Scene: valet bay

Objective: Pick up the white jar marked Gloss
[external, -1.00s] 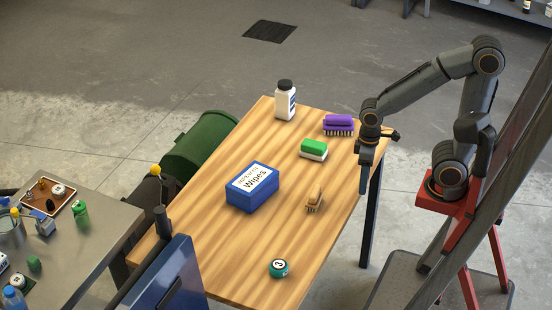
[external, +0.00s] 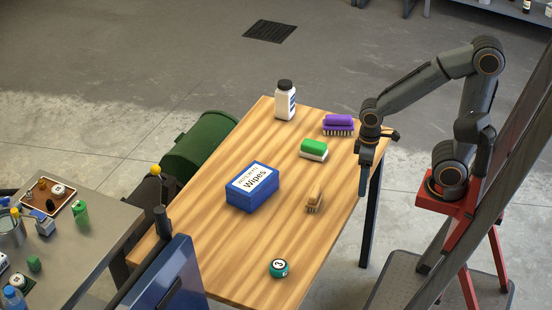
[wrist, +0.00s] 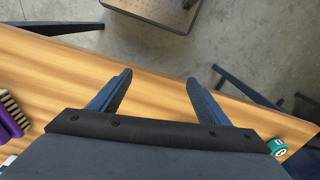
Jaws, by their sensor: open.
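A white jar with a dark lid and a blue label (external: 285,102) stands upright near the far corner of the wooden table (external: 220,245). Its label is too small to read. My gripper (external: 364,180) points down by the table's right edge, well to the right of the jar and apart from it. In the wrist view my gripper (wrist: 158,88) shows its two fingers spread apart with nothing between them. The jar is not in the wrist view.
Between jar and gripper are a purple brush (external: 338,122) and a green-and-white brush (external: 314,148).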

